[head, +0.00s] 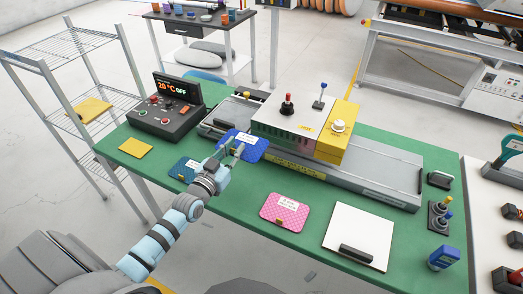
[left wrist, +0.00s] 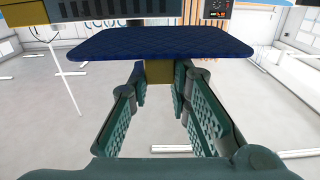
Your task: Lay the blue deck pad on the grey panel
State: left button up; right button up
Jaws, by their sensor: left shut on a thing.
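The blue deck pad (head: 247,150) has a white label and is held near the left end of the grey machine. My left gripper (head: 232,153) is shut on its near edge. In the left wrist view, the pad (left wrist: 160,42) is a dark blue quilted sheet beyond the fingers (left wrist: 160,88), with a yellowish block below it between the tips. The grey panel cannot be surely picked out; the long grey machine bed (head: 385,185) is the main grey flat surface. My right gripper is not in view.
On the green table (head: 225,210) lie a teal pad (head: 183,169), a pink pad (head: 284,212), a yellow pad (head: 135,147) and a white board (head: 358,232) with a black handle. A control box (head: 165,118) stands at the back left. The machine's white and yellow head (head: 300,118) rises over the bed.

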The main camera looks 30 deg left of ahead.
aim_at(239, 193)
pick_arm(q)
notch_tip(239, 193, down, 20)
jog(key=b, duration=1.7)
jog(key=shift+s+f, duration=0.1)
jog(key=shift+s, duration=0.05)
jog(key=shift+r, duration=0.25)
jog(key=shift+f, duration=0.2)
jog(key=o, duration=0.8)
